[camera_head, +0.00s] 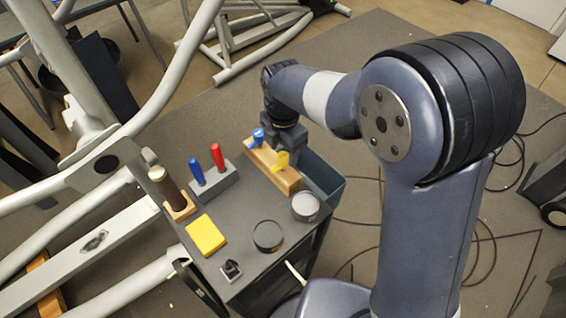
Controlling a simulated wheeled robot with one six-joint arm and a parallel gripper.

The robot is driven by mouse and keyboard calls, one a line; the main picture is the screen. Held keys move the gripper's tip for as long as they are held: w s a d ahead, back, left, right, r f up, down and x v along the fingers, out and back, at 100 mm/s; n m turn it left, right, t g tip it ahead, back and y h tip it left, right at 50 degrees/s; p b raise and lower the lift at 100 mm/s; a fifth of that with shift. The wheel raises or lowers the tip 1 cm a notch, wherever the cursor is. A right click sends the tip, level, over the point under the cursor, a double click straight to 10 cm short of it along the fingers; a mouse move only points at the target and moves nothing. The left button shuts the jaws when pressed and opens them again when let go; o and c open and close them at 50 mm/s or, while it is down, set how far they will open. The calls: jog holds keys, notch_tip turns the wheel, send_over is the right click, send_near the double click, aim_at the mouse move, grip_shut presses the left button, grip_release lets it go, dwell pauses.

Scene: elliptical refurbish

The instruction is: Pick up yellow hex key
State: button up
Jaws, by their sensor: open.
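The yellow hex key (282,160) stands upright at the near part of a wooden holder block (285,180) on the dark cart top. A blue hex key (258,137) stands in the same block farther back. My gripper (280,150) is above the block, pointing down, just behind and above the yellow handle. It is open. Its fingertips are small and dark here, and I cannot tell whether they touch the handle.
The cart top (240,222) also holds a grey block (216,183) with blue and red screwdrivers, a yellow pad (205,235), two round tins (268,236) and a brown-handled tool (167,185). A grey-blue bin (322,182) hangs beside the cart. Elliptical frame tubes (60,195) stand left.

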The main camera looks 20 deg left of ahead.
aim_at(283, 156)
jog(key=shift+w+a+f+p, duration=0.1)
jog(key=shift+f+p, duration=0.45)
jog(key=shift+f, duration=2.2)
jog(key=shift+c, duration=0.3)
grip_shut()
